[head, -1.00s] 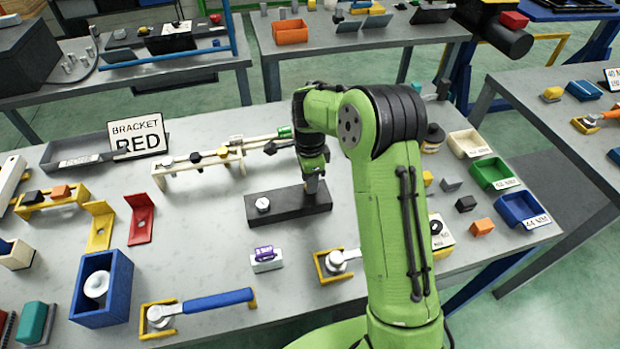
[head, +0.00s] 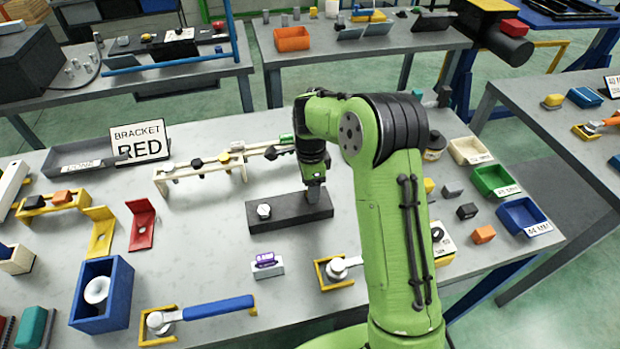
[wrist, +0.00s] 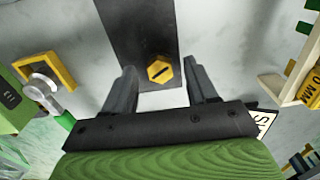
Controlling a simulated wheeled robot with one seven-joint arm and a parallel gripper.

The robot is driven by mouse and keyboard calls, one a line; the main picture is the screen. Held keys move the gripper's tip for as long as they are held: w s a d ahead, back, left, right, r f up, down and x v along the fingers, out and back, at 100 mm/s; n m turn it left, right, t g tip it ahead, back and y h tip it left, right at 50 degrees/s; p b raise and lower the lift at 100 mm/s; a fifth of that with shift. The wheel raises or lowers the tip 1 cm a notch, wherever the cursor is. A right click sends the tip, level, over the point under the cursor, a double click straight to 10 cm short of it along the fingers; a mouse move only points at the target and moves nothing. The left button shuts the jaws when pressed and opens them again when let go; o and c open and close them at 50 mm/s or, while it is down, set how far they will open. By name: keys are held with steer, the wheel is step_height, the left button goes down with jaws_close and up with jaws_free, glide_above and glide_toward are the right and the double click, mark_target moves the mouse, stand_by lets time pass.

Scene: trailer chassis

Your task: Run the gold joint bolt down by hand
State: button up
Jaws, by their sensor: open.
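The gold bolt (wrist: 160,70) shows in the wrist view as a gold hex head with a dark slot. It sits on the dark block (wrist: 135,25), near the block's end. My gripper (wrist: 163,80) is open, with one finger on each side of the bolt head and a gap to each. In the head view the dark block (head: 283,213) lies on the bench and my gripper (head: 314,192) is over its right end, hiding the gold bolt there. A silver bolt (head: 264,211) stands at the block's left end.
A cream rail stand (head: 200,172) is behind the block. A blue-handled wrench (head: 200,310) is front left. Bins (head: 495,180) line the right side.

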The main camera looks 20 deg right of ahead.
step_height(320, 180, up, 16)
steer(key=p, duration=0.3)
steer(key=shift+f, duration=0.15)
steer(key=s+d+r+n+t+h, duration=0.1)
steer(key=s+r+n+t, duration=0.1)
steer(key=s+r+n, duration=0.4)
steer(key=s+r+n+t, duration=0.1)
steer(key=s+r+n, duration=0.2)
steer(key=s, duration=0.6)
steer(key=s+f+n+t+y, duration=0.1)
steer(key=s+f+n+t, duration=0.1)
steer(key=s+n, duration=0.7)
steer(key=s+f, duration=0.1)
steer(key=s, duration=0.3)
steer(key=shift+s+a+f+t, duration=0.2)
steer(key=shift+s+a+t, duration=0.1)
steer(key=shift+s, duration=0.05)
steer(key=shift+s, duration=0.1)
